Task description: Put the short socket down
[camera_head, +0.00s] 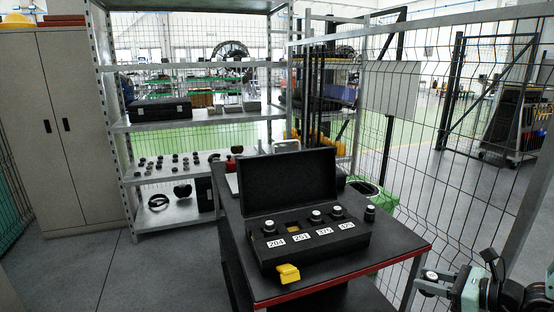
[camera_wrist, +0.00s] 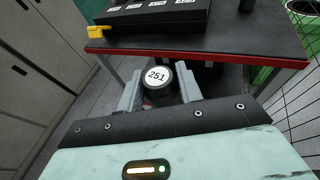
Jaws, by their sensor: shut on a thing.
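My gripper (camera_wrist: 160,90) is shut on a short black socket (camera_wrist: 158,82) with a white end marked 251. In the head view the gripper (camera_head: 432,284) is at the lower right, apart from the cart's front right corner. The wrist view shows the held socket in front of the cart's red front edge, not resting on the top. The open black case (camera_head: 330,247) on the cart has several labelled places. Sockets stand at some of them, and the place above the 251 label (camera_head: 301,237) looks empty with yellow showing. Another socket (camera_head: 370,213) stands right of the case.
The black cart top (camera_head: 395,247) has free room right of the case. A yellow piece (camera_head: 288,273) sits at the case's front. A wire fence (camera_head: 480,190) runs along the right. A shelf rack (camera_head: 170,178) with small parts stands behind left.

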